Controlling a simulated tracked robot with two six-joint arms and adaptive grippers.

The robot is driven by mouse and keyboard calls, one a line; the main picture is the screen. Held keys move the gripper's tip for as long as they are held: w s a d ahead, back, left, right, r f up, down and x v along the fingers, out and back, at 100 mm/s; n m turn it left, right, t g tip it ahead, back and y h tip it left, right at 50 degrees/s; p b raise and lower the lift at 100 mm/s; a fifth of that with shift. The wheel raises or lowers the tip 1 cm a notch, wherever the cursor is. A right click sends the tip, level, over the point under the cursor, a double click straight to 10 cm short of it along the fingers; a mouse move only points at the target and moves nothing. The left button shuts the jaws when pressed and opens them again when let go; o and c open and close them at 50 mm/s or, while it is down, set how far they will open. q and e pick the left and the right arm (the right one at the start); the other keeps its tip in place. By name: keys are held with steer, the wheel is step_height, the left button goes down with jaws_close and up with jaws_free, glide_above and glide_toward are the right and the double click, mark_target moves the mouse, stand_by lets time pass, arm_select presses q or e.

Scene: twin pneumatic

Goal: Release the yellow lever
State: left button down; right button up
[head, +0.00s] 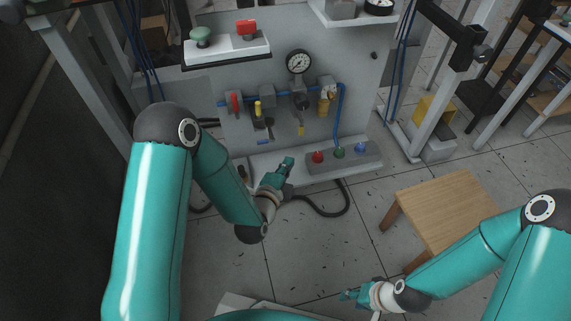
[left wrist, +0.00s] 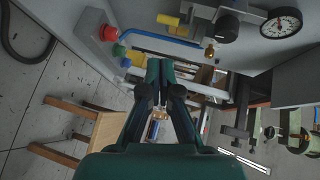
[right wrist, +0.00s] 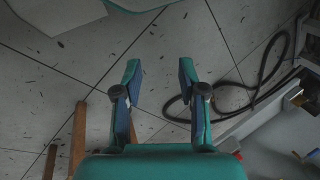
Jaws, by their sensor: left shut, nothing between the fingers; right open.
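A yellow lever (head: 258,108) stands upright on the pipe line of the grey panel, just right of a red lever (head: 234,102). My left gripper (head: 288,161) is shut and empty, below and in front of the panel, apart from both yellow parts. In the left wrist view its fingertips (left wrist: 158,64) are together, and a yellow part (left wrist: 168,20) shows beyond them; I cannot tell which one. My right gripper (head: 345,295) is open and empty, low over the floor; its spread fingers show in the right wrist view (right wrist: 157,72).
A box with red, green and blue buttons (head: 345,158) sits on the panel's base ledge, right of my left gripper. A gauge (head: 299,62) is above the pipes. A wooden stool (head: 440,205) stands at right. A black hose (head: 335,212) lies on the floor.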

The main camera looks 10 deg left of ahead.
arm_select(q)
steer(key=shift+s+r, duration=0.15)
steer(key=shift+s, duration=0.4)
